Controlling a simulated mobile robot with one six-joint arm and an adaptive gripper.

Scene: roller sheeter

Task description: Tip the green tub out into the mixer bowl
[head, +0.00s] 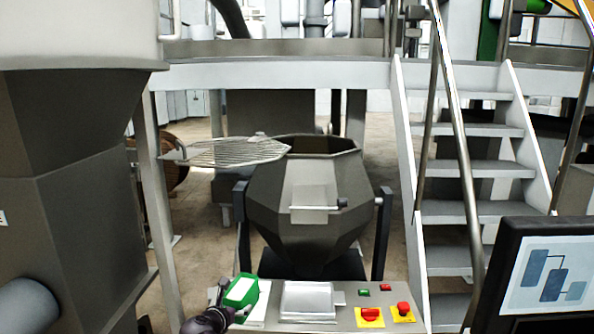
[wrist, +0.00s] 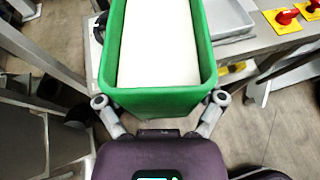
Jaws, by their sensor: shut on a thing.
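The green tub (head: 241,291) is at the left end of the control bench in the head view. In the wrist view the green tub (wrist: 158,101) is upright and holds white contents (wrist: 158,45). My gripper (wrist: 158,106) is shut on the tub's near end, with one finger at each side. In the head view my gripper (head: 222,312) is at the tub's lower left. The mixer bowl (head: 310,200) is a dark, faceted vessel with an open top, standing behind the bench. Its grille (head: 228,152) is swung out to the left of the opening.
A metal tray (head: 307,300) sits on the bench beside the tub. Red knobs and buttons (head: 403,310) are on the bench's right. A monitor (head: 548,275) stands at the right front. Metal stairs (head: 470,165) rise right of the bowl. A tall hopper (head: 80,180) fills the left.

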